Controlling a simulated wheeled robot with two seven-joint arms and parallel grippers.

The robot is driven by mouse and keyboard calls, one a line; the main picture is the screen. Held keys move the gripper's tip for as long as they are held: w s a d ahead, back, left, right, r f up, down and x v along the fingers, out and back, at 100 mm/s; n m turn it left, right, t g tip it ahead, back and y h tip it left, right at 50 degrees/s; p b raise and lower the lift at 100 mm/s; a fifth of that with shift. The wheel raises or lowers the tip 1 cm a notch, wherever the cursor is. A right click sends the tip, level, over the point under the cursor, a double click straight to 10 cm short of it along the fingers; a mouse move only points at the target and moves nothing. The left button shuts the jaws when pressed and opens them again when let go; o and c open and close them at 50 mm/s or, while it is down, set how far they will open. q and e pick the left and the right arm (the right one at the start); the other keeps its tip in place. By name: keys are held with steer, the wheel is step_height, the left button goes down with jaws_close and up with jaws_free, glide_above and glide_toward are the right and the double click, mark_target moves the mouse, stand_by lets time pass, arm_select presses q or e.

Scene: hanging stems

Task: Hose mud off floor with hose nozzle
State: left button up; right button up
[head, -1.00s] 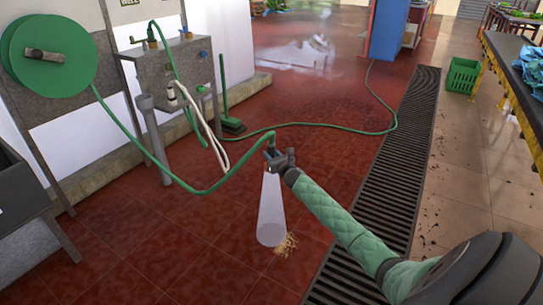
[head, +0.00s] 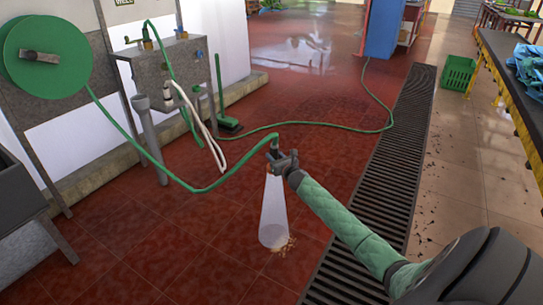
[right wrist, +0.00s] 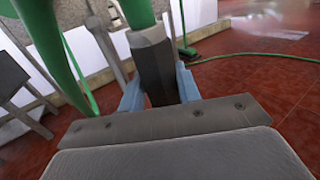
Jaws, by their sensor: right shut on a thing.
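My right gripper (head: 284,161) is shut on the dark hose nozzle (head: 274,155), above the red tiled floor. The right wrist view shows the nozzle (right wrist: 153,62) upright between two pale blue fingers (right wrist: 158,88). The green hose (head: 215,184) joins the nozzle's top. A pale, see-through cone of water spray (head: 273,212) points down from the nozzle to the floor. A small patch of brownish mud crumbs (head: 287,246) lies at the right and lower edge of the cone's foot. My left gripper is not in view.
A green hose reel (head: 45,85) and a steel wall unit (head: 160,72) stand at left. A drain grate (head: 372,195) runs along the floor at right. A green crate (head: 458,73) stands by the table. Dark specks (head: 425,212) dot the pale floor.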

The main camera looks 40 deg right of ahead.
steer(key=shift+s+d+p, duration=0.1)
steer(key=shift+s+d, duration=0.25)
steer(key=shift+s, duration=0.5)
steer(key=shift+s+d+p, duration=0.15)
steer(key=shift+s+d, duration=0.15)
steer(key=shift+s, duration=0.5)
steer(key=shift+s+d+p, duration=0.1)
steer(key=shift+s+d, duration=0.25)
steer(key=shift+s, duration=0.5)
steer(key=s+a+p, duration=0.2)
steer(key=s+a, duration=0.1)
steer(key=a, duration=0.6)
steer(key=shift+s, duration=0.3)
steer(key=shift+r, duration=0.1)
stand_by(0.7)
